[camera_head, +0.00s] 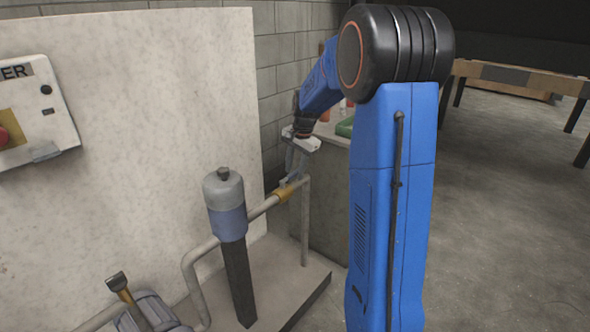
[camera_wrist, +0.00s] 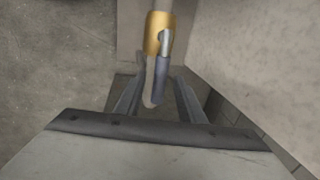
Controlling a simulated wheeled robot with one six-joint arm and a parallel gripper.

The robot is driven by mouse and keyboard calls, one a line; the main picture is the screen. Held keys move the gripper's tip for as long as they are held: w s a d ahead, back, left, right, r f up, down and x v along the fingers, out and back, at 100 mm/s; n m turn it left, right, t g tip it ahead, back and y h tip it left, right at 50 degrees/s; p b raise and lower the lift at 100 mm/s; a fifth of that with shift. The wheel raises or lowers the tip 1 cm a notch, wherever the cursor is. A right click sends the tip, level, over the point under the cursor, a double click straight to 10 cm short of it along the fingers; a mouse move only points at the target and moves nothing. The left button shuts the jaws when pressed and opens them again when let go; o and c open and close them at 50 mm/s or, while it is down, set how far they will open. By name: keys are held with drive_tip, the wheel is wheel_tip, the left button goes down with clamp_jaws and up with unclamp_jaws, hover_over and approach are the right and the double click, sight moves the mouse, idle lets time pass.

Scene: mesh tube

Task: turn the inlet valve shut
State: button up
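The inlet valve has a brass body (camera_head: 287,193) on the grey pipe, right of the grey-and-blue filter housing in the head view. In the wrist view the brass body (camera_wrist: 158,32) is at top centre. Its blue-grey lever (camera_wrist: 161,75) reaches down from it in the picture, between my fingers. My gripper (camera_head: 290,174) points down at the valve from above. In the wrist view my gripper (camera_wrist: 158,92) is open, with a gap to the lever on both sides. Whether a finger touches the lever or pipe is not clear.
The filter housing (camera_head: 226,205) stands left of the valve. The pale panel (camera_head: 140,110) rises behind, carrying a control box (camera_head: 30,110) with a red button. A motor (camera_head: 150,312) and a yellow-handled tool or lever (camera_head: 126,293) are at lower left. A bench (camera_head: 340,130) stands behind my gripper.

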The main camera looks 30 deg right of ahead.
clamp_jaws()
